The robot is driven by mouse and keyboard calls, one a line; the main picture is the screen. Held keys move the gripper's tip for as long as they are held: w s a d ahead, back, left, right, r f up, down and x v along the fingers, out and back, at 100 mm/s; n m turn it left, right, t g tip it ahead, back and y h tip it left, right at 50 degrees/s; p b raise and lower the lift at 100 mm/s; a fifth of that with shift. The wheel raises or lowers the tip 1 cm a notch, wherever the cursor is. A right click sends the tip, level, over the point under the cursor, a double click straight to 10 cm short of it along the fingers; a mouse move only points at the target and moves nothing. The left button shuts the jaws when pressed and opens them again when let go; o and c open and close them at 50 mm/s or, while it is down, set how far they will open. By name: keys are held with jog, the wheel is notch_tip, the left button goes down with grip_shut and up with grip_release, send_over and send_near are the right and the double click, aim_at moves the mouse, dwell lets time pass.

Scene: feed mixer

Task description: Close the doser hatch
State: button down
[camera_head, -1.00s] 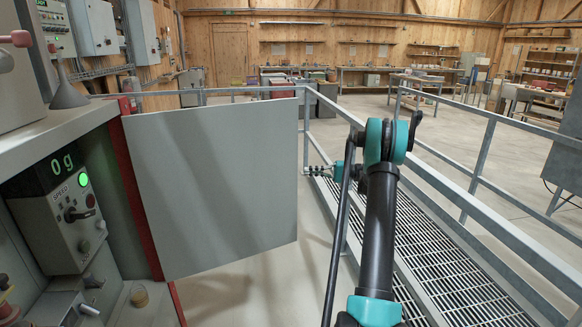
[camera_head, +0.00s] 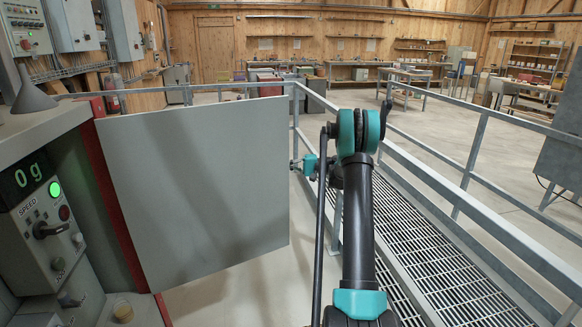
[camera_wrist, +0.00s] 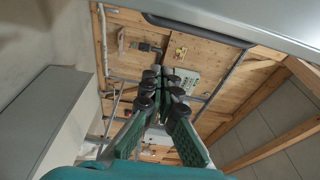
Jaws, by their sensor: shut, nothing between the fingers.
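The doser hatch (camera_head: 195,185) is a large flat grey panel, standing swung open from the red-edged frame (camera_head: 118,200) of the machine on the left. Its free edge is on the right. My gripper (camera_head: 295,164) is small in the head view, just beyond that free edge and partly hidden by my arm. Whether it touches the hatch I cannot tell. In the wrist view my gripper (camera_wrist: 165,84) has its fingers together with nothing between them. A grey panel edge crosses the top right of that view; I cannot tell if it is the hatch.
A control box (camera_head: 45,230) with a green light and a "0g" display (camera_head: 28,175) is at the left. Metal railings (camera_head: 470,160) and a grated walkway (camera_head: 440,255) run along the right. Workbenches stand far back.

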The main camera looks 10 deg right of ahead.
aim_at(278, 170)
jog(key=s, duration=0.1)
jog(key=s+a, duration=0.1)
jog(key=s, duration=0.1)
jog(key=shift+s+a, duration=0.3)
dwell(0.3)
